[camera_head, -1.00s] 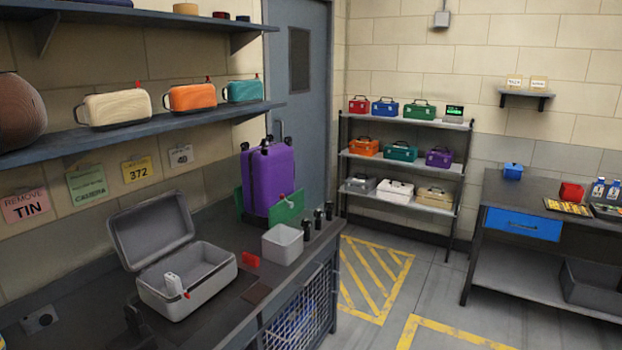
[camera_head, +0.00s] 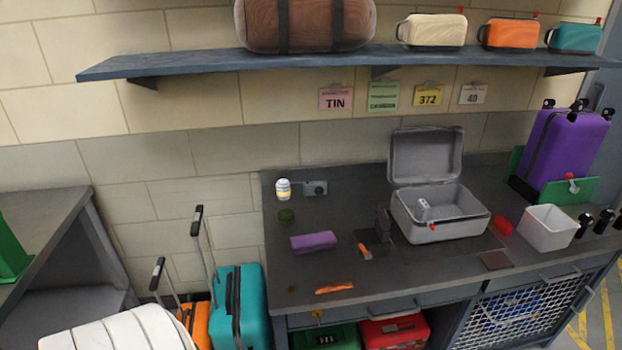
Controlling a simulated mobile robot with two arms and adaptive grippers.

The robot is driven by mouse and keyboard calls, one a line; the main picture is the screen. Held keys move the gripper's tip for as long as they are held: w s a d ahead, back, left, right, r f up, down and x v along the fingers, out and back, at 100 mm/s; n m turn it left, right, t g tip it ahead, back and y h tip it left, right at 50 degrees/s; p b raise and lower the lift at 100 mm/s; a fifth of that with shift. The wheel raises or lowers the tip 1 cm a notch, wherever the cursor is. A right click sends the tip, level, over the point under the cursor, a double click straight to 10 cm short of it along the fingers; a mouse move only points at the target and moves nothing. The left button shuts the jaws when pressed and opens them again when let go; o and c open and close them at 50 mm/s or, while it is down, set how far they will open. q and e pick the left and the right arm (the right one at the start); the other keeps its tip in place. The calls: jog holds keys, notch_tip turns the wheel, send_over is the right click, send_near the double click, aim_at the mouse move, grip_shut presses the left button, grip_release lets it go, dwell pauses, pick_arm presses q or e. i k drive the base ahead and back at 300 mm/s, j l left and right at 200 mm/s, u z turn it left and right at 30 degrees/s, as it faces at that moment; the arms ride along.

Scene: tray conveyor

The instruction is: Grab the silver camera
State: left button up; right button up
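The silver camera (camera_head: 315,188) is a small grey box with a dark round lens. It sits at the back left of the dark counter (camera_head: 330,215), close to the wall. Nothing covers the camera. Neither of my grippers shows in the head view.
A purple bundle (camera_head: 313,242) and an orange item (camera_head: 334,288) lie nearer the front. A shelf (camera_head: 350,58) overhangs the back. Suitcases (camera_head: 238,306) stand left.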

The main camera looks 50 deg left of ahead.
aim_at(310, 188)
jog(key=u, duration=1.45)
